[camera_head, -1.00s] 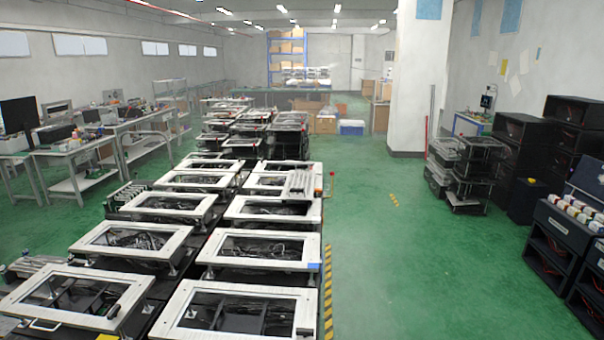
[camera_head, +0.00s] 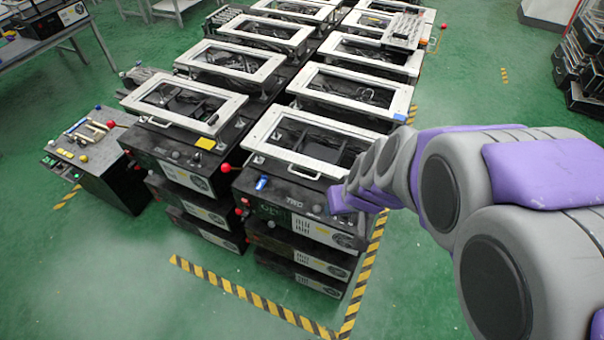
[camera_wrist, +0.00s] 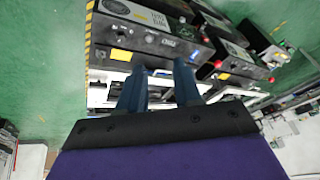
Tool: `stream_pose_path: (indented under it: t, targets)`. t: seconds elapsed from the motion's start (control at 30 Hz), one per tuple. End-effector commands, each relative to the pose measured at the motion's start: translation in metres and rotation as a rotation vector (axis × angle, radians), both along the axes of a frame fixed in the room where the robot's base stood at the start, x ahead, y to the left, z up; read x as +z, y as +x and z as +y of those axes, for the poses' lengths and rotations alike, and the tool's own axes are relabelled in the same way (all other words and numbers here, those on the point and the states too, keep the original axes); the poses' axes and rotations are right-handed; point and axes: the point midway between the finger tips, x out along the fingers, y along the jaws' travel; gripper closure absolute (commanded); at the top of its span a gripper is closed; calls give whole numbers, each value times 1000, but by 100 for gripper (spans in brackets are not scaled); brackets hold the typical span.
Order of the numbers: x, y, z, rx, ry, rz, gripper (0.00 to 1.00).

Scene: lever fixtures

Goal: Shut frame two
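The black box marked TWO (camera_head: 310,206) stands at the front right of the rows in the head view. Its white frame (camera_head: 330,168) lies over its top, with a handle on the near edge. The frame appears slightly raised above the box, but I cannot tell exactly how far. My gripper (camera_head: 343,200) reaches in from the right, close to the near right part of this box; its tip is small there. In the wrist view my gripper (camera_wrist: 160,88) has its two dark blue fingers apart, with nothing seen held between them. Contact with the box cannot be told.
A neighbouring box with a white frame (camera_head: 186,102) stands to the left, bearing a yellow tag (camera_head: 206,143). A red ball knob (camera_head: 226,168) sits between the two boxes. A low control stand (camera_head: 98,160) is farther left. Green floor in front is clear, edged by hazard tape (camera_head: 250,298).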

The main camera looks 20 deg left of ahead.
Motion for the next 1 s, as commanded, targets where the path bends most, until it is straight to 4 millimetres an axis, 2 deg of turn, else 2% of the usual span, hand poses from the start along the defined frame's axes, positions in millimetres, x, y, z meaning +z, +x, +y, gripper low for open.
stream_pose_path:
  t: [0.03, 0.2, 0.33, 0.5, 0.73, 0.9, 1.0]
  targets:
    - [-9, 11, 20, 33, 0, -37, 67]
    - [-36, 50, 76, 113, -22, -200, 67]
    - [-61, 70, 112, 166, -74, -321, 67]
    - [-96, 85, 147, 233, -191, -481, 67]
    - [-138, 85, 176, 329, -424, -698, 67]
    - [-163, 70, 182, 411, -651, -854, 67]
    - [-171, 59, 182, 456, -790, -942, 67]
